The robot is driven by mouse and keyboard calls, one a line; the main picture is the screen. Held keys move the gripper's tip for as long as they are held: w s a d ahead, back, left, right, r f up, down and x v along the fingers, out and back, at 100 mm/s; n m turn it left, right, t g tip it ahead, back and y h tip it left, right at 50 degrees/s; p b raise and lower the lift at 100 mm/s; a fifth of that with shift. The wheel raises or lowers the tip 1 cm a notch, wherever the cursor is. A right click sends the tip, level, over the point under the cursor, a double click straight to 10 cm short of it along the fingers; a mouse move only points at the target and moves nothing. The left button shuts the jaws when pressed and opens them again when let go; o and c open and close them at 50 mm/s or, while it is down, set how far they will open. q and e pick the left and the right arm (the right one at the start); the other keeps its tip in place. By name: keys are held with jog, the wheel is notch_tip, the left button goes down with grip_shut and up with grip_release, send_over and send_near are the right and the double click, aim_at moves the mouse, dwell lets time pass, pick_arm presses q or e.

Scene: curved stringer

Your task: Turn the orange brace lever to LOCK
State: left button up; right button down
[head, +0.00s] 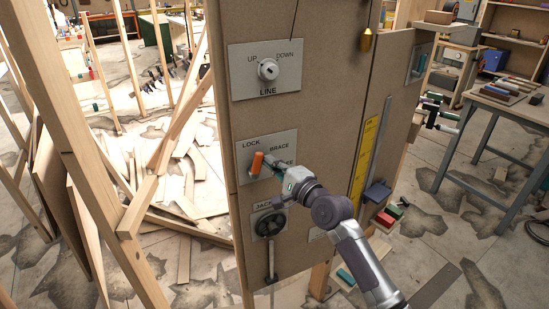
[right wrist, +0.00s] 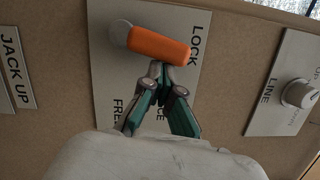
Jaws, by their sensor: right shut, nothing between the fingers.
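The orange brace lever (head: 257,163) is on the brace plate (head: 243,150) on the upright panel. In the right wrist view the lever (right wrist: 160,44) runs from its round pivot toward the side of the plate marked LOCK, away from FREE. In the head view it stands nearly upright below the word LOCK. My right gripper (head: 270,166) is at the lever's right side. In the right wrist view its fingertips (right wrist: 160,69) are together, at or very near the lever's side, with nothing between them. Part of the plate's lettering is hidden behind the fingers. My left gripper is not in view.
Above is the LINE plate with a round knob (head: 267,69). Below is a black jack handwheel (head: 269,224), close under my right wrist. A yellow strip (head: 366,150) and a brass weight (head: 367,40) are right of it. Timber stands at the left.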

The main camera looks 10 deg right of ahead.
jog(key=n+p, duration=0.1)
jog(key=a+n+g+p, duration=0.1)
jog(key=shift+s+r+n, duration=0.1)
jog(key=shift+r+n, duration=0.2)
jog(key=shift+r, duration=0.1)
dwell(0.6)
